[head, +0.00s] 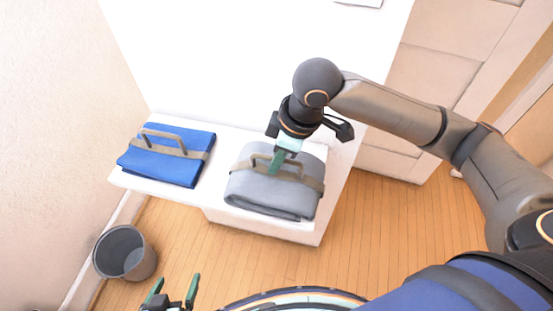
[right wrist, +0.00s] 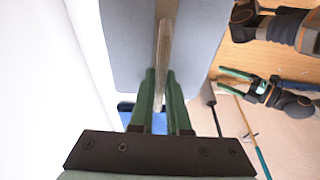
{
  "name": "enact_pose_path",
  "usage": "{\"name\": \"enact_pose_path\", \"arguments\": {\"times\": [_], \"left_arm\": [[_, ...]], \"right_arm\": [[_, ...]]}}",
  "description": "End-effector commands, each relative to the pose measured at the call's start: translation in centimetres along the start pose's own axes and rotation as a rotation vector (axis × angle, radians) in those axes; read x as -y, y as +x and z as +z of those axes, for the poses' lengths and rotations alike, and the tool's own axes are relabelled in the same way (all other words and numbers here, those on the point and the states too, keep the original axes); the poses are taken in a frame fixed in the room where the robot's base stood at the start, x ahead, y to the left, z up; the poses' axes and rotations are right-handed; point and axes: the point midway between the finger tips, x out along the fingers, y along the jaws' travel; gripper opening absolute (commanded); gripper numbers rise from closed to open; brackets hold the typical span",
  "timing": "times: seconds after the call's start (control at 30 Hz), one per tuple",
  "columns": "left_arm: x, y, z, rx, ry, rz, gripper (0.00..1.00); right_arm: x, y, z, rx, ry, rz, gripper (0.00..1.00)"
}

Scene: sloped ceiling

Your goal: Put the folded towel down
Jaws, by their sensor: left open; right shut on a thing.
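A grey folded towel (head: 262,195) with a brown strap and raised handle is at the right end of the white surface, its near side reaching about the front edge. I cannot tell whether it touches the surface or hangs just above. My right gripper (head: 278,161) comes down from above and is shut on the towel's handle. In the right wrist view, the green fingers (right wrist: 158,92) pinch the handle bar (right wrist: 163,50) over the grey towel (right wrist: 125,45). My left gripper (head: 174,291) is open and empty, low in front of the surface.
A blue folded towel (head: 165,165) with a similar handle lies left on the white surface (head: 221,150), with a narrow bare gap between the towels. A grey bin (head: 124,253) stands on the wooden floor (head: 190,240) at left. Pale panelled fronts (head: 450,60) are at right.

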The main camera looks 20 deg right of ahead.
Motion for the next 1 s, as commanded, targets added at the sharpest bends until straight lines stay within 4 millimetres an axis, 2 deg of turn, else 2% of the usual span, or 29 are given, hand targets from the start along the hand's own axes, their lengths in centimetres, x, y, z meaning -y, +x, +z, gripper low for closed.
{"name": "enact_pose_path", "arguments": {"times": [0.17, 0.2, 0.43, 0.77, 0.87, 1.0], "left_arm": [[0.0, -0.1, -0.1, -0.001, 0.000, 0.000, 0.97], [0.1, -0.1, -0.1, -0.002, 0.001, -0.001, 0.97], [0.3, 0.0, 0.2, 0.003, 0.002, -0.006, 0.97], [0.5, 0.1, 0.4, 0.007, 0.002, -0.010, 0.97], [0.5, -0.2, 0.1, 0.007, 0.002, -0.010, 0.97], [0.7, -0.7, -0.4, 0.001, 0.002, -0.014, 0.97]], "right_arm": [[0.0, 0.3, 0.1, -0.001, 0.001, 0.001, 0.00], [0.0, 0.3, 0.1, 0.000, 0.000, 0.001, 0.19], [0.0, 0.3, 0.1, 0.000, 0.000, 0.001, 0.44], [0.0, -0.2, -0.1, -0.001, -0.001, 0.001, 0.44], [-0.1, -1.6, -0.1, -0.002, 0.000, 0.003, 0.44], [-0.1, -4.7, -0.2, -0.004, -0.001, 0.004, 0.44]]}}
